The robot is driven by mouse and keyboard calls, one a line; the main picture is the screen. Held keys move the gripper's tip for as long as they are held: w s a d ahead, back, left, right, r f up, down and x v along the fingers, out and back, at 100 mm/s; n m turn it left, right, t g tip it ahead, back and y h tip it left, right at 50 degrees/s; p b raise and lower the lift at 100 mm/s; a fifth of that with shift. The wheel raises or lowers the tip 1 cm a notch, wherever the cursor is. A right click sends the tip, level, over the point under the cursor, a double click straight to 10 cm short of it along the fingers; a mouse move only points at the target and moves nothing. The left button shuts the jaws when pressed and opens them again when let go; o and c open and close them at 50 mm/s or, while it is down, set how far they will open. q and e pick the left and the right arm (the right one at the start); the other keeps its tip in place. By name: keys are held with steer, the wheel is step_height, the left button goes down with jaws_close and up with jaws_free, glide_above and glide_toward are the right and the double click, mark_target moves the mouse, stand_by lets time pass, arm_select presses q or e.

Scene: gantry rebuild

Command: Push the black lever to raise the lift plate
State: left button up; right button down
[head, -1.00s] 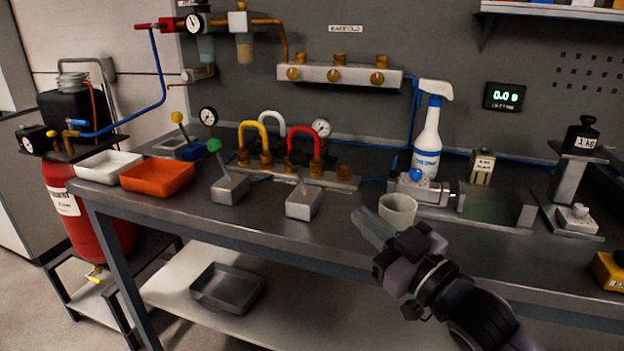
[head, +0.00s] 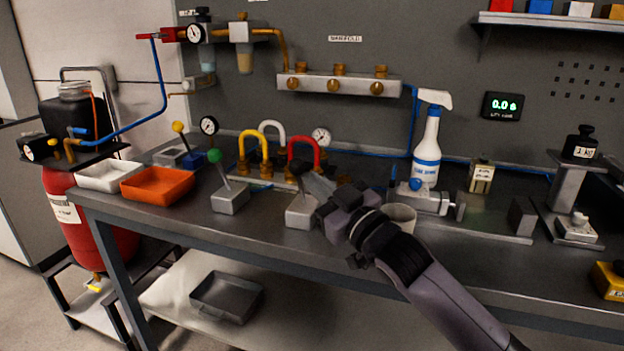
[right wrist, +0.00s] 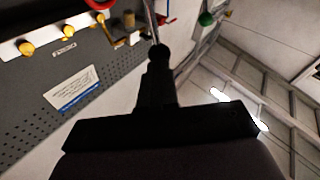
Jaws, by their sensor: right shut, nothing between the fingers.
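The black lever has a dark knob (head: 298,168) on a thin rod that rises from a grey block (head: 302,212) on the bench. My right gripper (head: 314,183) is shut and empty, with its fingertips right beside the lever, just right of it. In the right wrist view the black knob (right wrist: 160,52) appears at the fingertips; I cannot tell whether they touch. A 1 kg weight (head: 581,146) stands on a small raised plate (head: 577,160) at the right, which looks like the lift plate. My left gripper is not in view.
A green-knobbed lever (head: 215,157) and a yellow-knobbed lever (head: 178,128) stand to the left. Red (head: 304,148) and yellow (head: 252,143) hose loops are behind. A pale cup (head: 403,216) is behind my arm, near a spray bottle (head: 427,150). A display (head: 503,106) reads 0.0.

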steer(key=shift+x, duration=0.9)
